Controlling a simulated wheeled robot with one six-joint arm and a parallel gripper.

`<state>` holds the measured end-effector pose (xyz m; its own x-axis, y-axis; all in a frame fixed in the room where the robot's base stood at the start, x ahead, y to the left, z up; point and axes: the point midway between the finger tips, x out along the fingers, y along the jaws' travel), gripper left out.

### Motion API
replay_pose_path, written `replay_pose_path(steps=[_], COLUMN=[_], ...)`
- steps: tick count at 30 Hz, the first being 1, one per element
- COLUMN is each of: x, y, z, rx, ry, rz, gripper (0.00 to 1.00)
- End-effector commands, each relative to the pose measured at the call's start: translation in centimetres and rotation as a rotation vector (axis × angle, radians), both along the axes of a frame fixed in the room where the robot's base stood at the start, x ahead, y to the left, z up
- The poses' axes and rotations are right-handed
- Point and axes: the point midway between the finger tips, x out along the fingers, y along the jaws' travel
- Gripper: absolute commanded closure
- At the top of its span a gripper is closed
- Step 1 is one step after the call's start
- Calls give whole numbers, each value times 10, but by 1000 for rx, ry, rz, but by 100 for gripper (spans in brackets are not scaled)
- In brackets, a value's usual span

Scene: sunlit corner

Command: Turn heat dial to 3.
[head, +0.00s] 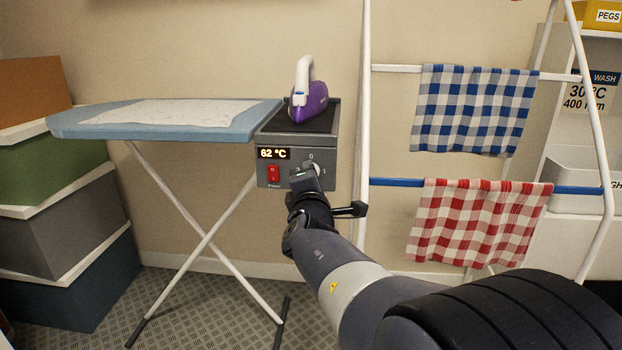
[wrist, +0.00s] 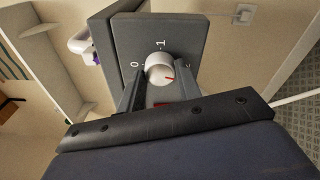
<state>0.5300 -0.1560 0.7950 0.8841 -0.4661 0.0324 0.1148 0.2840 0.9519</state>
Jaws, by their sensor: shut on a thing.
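The heat dial is a round white knob (wrist: 158,62) with a red pointer mark, on the front of a grey control box (head: 297,145). A sliver of the dial (head: 317,169) shows in the head view behind my gripper (head: 307,172). In the wrist view my gripper (wrist: 160,76) is shut on the dial, one finger on each side. The red pointer aims right and slightly down in the wrist view, near that right-hand mark, between 1 and 3.
The box has a 62 °C display (head: 274,154) and a red switch (head: 273,173). A purple iron (head: 311,105) stands on top. An ironing board (head: 75,121) is left; a drying rack (head: 366,120) with checked cloths (head: 472,110) is close on the right.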

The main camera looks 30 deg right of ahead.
Motion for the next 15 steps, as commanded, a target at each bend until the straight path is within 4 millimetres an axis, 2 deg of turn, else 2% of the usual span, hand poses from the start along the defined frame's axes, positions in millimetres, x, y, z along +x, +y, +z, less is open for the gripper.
replay_pose_path(steps=[15], x=[1], y=[1], z=[-4], rx=[407], ry=[-270], rz=[0], gripper=[90])
